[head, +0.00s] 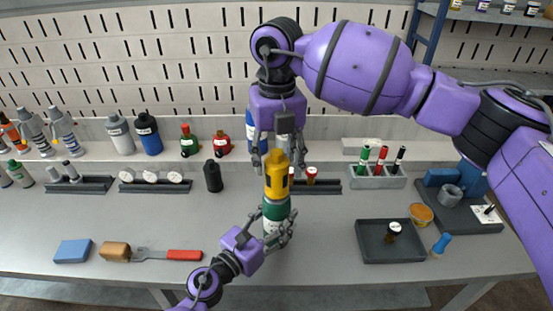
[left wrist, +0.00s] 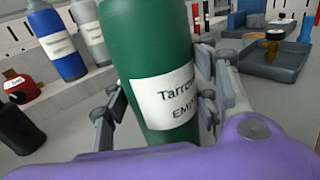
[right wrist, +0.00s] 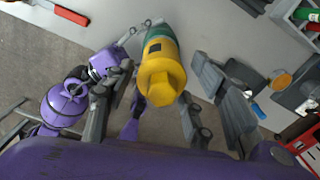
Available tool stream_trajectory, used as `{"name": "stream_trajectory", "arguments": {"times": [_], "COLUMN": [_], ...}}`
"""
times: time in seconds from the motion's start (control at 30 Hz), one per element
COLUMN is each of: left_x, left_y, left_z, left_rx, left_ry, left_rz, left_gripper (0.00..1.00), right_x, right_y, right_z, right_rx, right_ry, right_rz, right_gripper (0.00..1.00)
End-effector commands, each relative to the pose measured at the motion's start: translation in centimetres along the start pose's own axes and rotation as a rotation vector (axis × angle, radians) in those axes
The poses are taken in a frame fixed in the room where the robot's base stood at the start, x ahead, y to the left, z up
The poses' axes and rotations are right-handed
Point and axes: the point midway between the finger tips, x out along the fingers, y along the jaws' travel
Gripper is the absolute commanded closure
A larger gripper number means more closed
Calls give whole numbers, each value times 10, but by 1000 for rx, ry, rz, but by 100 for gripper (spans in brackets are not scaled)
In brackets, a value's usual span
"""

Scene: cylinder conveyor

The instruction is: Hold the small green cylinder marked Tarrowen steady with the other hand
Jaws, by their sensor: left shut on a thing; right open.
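The green cylinder marked Tarrowen (head: 276,210) stands upright near the middle of the workbench, with a yellow top (head: 276,175) on it. Its white label shows in the left wrist view (left wrist: 170,102), partly cut off by the angle. My left gripper (head: 277,232) is shut on the green cylinder low on its body, with fingers on both sides. My right gripper (head: 281,150) is open above, pointing down, with its fingers spread around the level of the yellow top. In the right wrist view the yellow top (right wrist: 160,75) sits between the open fingers, apart from them.
A dark tray (head: 375,254) with a small brown bottle lies to the right. A marker holder (head: 377,180) stands behind it. A spatula with a red handle (head: 185,255), a tan block and a blue block (head: 73,251) lie front left. A black bottle (head: 213,176) stands left of the cylinder.

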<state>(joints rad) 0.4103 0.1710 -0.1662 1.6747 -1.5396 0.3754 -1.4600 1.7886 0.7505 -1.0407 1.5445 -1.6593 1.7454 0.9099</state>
Motion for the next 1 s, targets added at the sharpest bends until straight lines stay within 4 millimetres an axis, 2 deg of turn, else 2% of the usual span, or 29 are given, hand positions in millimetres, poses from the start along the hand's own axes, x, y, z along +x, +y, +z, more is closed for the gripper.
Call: {"name": "stream_trajectory", "arguments": {"times": [0.33, 0.47, 0.77, 0.87, 1.0], "left_x": [0, 0, 0, 0, 0], "left_y": [1, 1, 1, 1, 1], "left_z": [0, 0, 0, 0, 0], "left_rx": [2, 2, 2, 2, 2], "left_ry": [0, 0, 0, 0, 0], "left_rz": [2, 2, 2, 2, 2], "left_gripper": [77, 77, 77, 77, 77], "right_x": [0, 0, 0, 0, 0], "right_y": [0, 0, 0, 0, 0], "right_z": [0, 0, 0, 0, 0], "right_rx": [-436, -503, -522, -614, -828], "right_ry": [2, 2, 2, 2, 2], "right_rz": [0, 0, 0, 0, 0], "right_gripper": [50, 50, 50, 50, 50]}}
